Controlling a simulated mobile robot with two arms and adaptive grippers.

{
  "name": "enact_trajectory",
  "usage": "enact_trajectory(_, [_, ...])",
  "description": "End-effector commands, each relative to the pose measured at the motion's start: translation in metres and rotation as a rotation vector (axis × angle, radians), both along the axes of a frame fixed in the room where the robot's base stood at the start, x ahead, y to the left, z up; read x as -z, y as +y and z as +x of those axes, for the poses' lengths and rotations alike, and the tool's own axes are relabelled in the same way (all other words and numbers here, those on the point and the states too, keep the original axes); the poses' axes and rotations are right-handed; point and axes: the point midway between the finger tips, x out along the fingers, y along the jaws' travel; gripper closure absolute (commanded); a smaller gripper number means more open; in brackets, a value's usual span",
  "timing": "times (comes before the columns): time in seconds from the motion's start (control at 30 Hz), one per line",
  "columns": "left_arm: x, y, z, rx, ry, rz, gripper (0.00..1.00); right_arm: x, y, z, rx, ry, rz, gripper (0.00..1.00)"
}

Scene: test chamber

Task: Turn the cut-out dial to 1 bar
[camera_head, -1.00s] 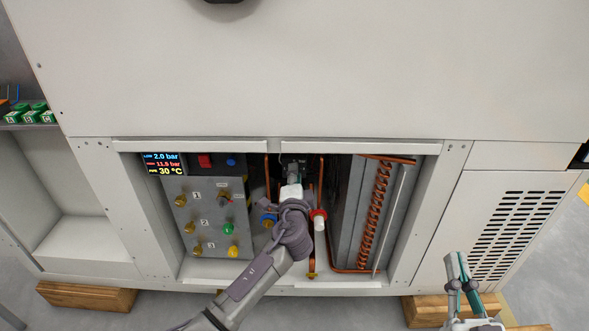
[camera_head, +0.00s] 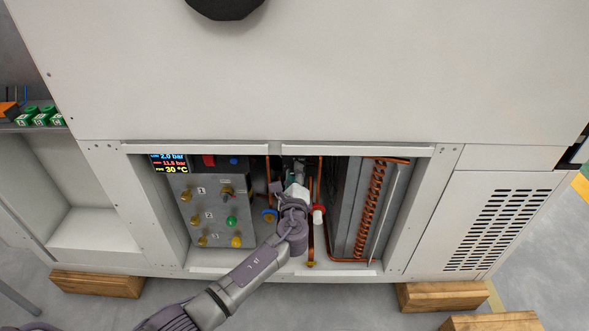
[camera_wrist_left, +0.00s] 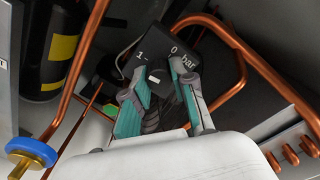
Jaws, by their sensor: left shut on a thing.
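The cut-out dial (camera_wrist_left: 160,82) is a dark knob with a white mark, in the left wrist view. It sits by a black plate (camera_wrist_left: 172,48) marked "1", "0" and "bar". My left gripper (camera_wrist_left: 162,84), with teal fingers, is shut on the dial, one finger on each side. The mark's exact setting is hard to read. In the head view my left gripper (camera_head: 296,172) reaches into the open bay between copper pipes, and my wrist hides the dial. My right gripper is out of view.
A display (camera_head: 170,163) reads 2.0 bar, 11.5 bar and 30 °C above a knob panel (camera_head: 208,242). Copper pipes, a blue valve (camera_head: 269,215), a red-and-white valve (camera_head: 318,214) and a finned coil (camera_head: 374,210) crowd the bay. A black cylinder (camera_wrist_left: 60,45) stands left of the gripper.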

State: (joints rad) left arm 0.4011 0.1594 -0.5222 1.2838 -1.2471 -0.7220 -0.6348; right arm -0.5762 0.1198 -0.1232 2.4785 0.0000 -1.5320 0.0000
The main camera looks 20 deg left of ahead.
Motion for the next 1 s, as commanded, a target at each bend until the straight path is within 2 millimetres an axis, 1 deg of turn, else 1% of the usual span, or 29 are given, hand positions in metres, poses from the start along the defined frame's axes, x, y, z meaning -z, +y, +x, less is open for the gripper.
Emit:
enact_trajectory(0.03, [-0.0006, -0.0011, -0.0004, 0.002, 0.009, 0.025, 1.0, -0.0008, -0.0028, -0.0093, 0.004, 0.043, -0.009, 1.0])
enact_trajectory(0.07, [-0.0004, -0.0011, -0.0004, 0.002, 0.013, 0.04, 1.0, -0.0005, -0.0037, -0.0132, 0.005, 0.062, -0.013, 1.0])
enact_trajectory(0.4, [0.0012, -0.0011, -0.0004, 0.003, 0.04, 0.132, 1.0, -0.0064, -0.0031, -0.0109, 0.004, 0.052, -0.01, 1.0])
enact_trajectory(0.87, [0.0021, -0.0013, -0.0006, 0.003, 0.043, 0.141, 1.0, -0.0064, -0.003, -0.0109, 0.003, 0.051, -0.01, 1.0])
enact_trajectory(0.9, [0.0021, -0.0013, -0.0006, 0.003, 0.043, 0.141, 0.68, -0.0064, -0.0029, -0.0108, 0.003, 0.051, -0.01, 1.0])
enact_trajectory(0.97, [0.0019, -0.0011, -0.0005, 0.003, 0.043, 0.141, 0.58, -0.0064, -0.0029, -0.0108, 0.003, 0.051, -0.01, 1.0])
enact_trajectory(1.0, [0.0017, -0.001, -0.0005, 0.002, 0.042, 0.141, 0.52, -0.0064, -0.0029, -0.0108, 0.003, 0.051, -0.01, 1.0])
